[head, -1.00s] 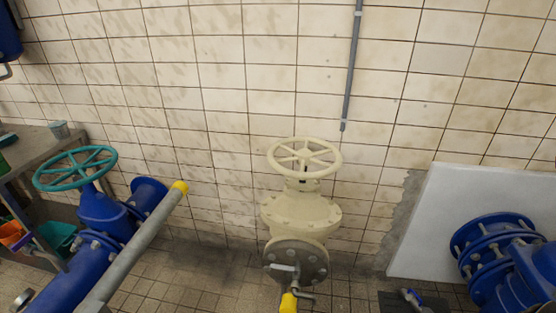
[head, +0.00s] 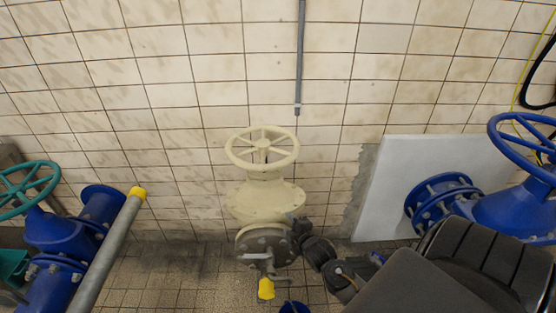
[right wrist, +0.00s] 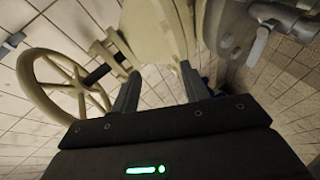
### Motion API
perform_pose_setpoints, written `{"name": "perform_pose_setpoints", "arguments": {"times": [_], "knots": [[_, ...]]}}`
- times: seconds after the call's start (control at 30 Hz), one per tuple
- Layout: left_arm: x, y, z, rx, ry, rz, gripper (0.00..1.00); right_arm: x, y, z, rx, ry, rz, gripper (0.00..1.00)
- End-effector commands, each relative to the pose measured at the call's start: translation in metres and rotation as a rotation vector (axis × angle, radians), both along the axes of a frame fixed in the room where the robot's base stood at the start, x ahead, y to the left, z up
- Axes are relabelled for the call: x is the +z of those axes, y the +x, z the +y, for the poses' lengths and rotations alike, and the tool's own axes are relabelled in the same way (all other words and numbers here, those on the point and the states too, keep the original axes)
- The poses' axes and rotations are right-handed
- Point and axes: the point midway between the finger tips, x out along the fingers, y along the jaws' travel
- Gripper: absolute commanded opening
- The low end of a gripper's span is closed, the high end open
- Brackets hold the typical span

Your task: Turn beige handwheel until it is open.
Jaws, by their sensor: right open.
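The beige handwheel (head: 262,143) sits level on top of a beige valve body (head: 264,200) in front of the tiled wall in the head view. In the right wrist view the handwheel (right wrist: 80,82) lies to the left, with its stem leading to the beige body in the middle. My right gripper (head: 298,228) is at the right of the valve's grey flange, below the handwheel and apart from it. In the right wrist view its two fingers (right wrist: 160,88) are spread with nothing held between them. My left gripper is not in view.
A teal handwheel (head: 28,188) on blue pipework and a grey pipe with a yellow end (head: 138,193) stand left. A blue valve with a blue handwheel (head: 525,140) stands right, by a white panel (head: 390,190). A yellow-tipped lever (head: 266,288) hangs below the flange.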

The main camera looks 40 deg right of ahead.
Motion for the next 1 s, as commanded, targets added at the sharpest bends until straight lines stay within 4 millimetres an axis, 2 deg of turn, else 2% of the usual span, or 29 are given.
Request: {"name": "perform_pose_setpoints", "arguments": {"times": [0.03,0.1,0.2,0.3,0.4,0.63,1.0], "knots": [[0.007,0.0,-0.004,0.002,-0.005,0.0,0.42,0.051,0.009,-0.006,0.018,-0.076,-0.067,0.45],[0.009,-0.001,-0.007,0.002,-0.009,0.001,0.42,0.101,0.015,-0.012,0.033,-0.174,-0.133,0.45],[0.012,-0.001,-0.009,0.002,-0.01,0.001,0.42,0.153,0.016,-0.016,0.042,-0.277,-0.2,0.45],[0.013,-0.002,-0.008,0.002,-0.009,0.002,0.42,0.181,0.015,-0.019,0.046,-0.336,-0.234,0.45],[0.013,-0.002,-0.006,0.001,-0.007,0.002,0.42,0.19,0.014,-0.019,0.046,-0.358,-0.246,0.45],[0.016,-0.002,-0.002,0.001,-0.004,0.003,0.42,0.191,0.025,-0.022,0.047,-0.359,-0.247,0.45],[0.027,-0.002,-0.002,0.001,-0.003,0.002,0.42,0.187,0.09,-0.038,0.046,-0.357,-0.247,0.45]]}}
